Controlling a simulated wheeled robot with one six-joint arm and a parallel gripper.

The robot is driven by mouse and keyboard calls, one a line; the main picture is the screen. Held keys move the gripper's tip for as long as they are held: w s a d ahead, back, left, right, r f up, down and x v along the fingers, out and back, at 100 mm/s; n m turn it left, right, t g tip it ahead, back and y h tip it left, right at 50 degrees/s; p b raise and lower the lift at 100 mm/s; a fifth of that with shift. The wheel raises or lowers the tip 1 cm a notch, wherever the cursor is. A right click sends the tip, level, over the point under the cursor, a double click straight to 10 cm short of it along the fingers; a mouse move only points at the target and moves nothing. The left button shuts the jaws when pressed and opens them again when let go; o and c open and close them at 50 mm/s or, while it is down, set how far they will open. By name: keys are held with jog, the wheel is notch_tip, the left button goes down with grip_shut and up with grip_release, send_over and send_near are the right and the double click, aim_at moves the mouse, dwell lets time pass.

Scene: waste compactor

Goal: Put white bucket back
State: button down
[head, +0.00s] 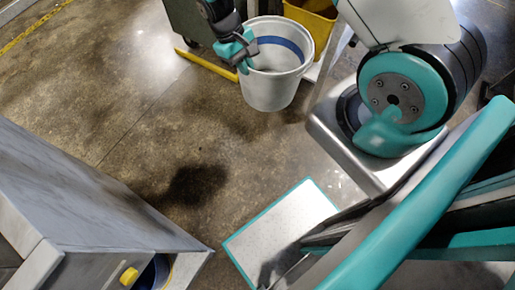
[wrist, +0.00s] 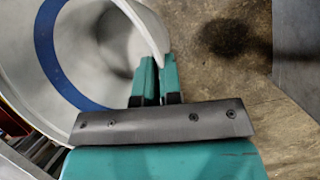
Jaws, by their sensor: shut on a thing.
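The white bucket (head: 272,91) is upright at the top middle of the head view, open at the top, with a blue band inside. My gripper (head: 245,58) is at the bucket's left rim and shut on it. In the wrist view my gripper's two teal fingers (wrist: 157,78) pinch the rim of the white bucket (wrist: 92,45), and its blue-banded inside fills the left of the picture. The inside looks empty, though part is hidden. I cannot tell whether the bucket's base touches the floor.
A yellow container (head: 320,22) stands right behind the bucket, and a yellow bar (head: 205,62) lies to its left. A dark green cabinet (head: 188,18) is at the back. A grey machine (head: 75,195) fills the lower left. The concrete floor between is clear, with a dark patch.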

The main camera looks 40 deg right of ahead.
notch_tip(320, 180, down, 62)
jog(key=s+n+t+h+b, duration=0.1)
jog(key=n+b, duration=0.4)
jog(key=b, duration=4.2)
jog(key=shift+s+a+r+h, duration=0.2)
jog(key=shift+s+a+h, duration=0.15)
jog(key=shift+h, duration=0.15)
jog(key=shift+f, duration=0.1)
jog(key=c, duration=1.6)
grip_release()
jog(key=shift+c, duration=0.2)
jog(key=o, duration=0.3)
jog(key=shift+o, duration=0.2)
